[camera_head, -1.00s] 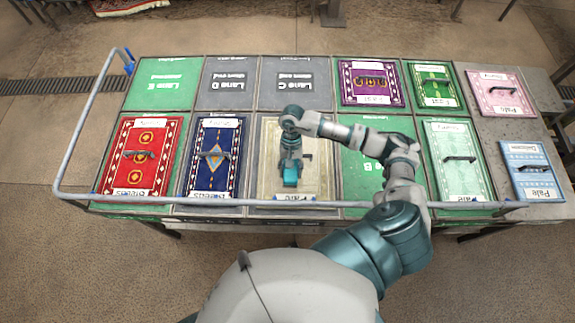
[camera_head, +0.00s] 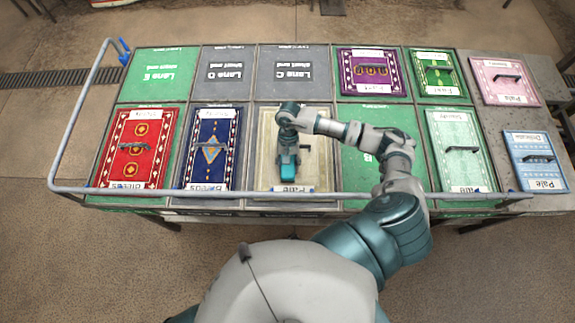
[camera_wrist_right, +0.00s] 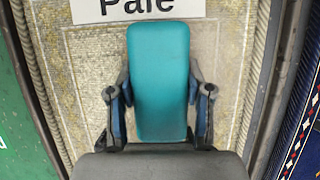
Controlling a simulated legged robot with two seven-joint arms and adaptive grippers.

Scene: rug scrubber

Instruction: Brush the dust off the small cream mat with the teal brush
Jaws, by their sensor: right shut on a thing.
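The cream mat (camera_head: 322,165) lies flat in the front middle lane of the table, with a white "Pale" label at its near edge. It fills most of the right wrist view (camera_wrist_right: 235,60) and looks mottled and speckled; I cannot tell dust from weave. My right gripper (camera_head: 288,165) is over the mat, pointing down. In the right wrist view its fingers (camera_wrist_right: 158,97) are shut on the sides of the teal brush (camera_wrist_right: 158,60). The brush is over the mat, close to the label; its underside is hidden, so contact cannot be told. My left gripper is not in view.
A grey rail (camera_head: 150,198) runs along the table's front and left. Red (camera_head: 130,168) and blue (camera_head: 200,178) mats lie left of the cream mat, a green empty lane (camera_head: 362,185) to its right. A pale green mat (camera_head: 461,130) and further handled mats lie beyond.

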